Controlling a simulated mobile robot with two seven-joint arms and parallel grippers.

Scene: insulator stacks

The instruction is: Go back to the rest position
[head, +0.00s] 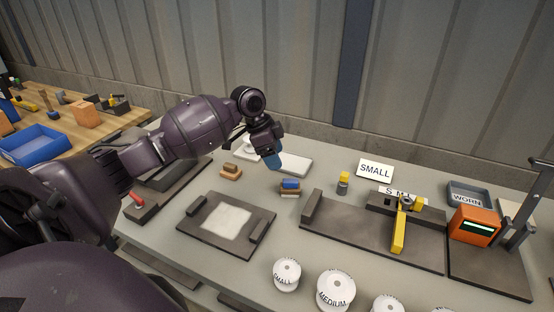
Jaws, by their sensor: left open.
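My left arm comes in from the left, and its gripper (273,160) hangs over the back of the grey table (240,265), with blue at its fingertips. It is open; no held thing shows. Below and to its right, a small blue-topped block (290,186) sits on the table, apart from the gripper. Behind the gripper is a white flat plate (296,166), partly hidden. My right gripper does not show.
White spools marked SMALL (287,274) and MEDIUM (336,290) stand at the front. A dark fixture with a yellow handle (398,240), an orange box (474,226) and a WORN tray (468,194) fill the right. A dark framed plate (226,222) lies left of centre.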

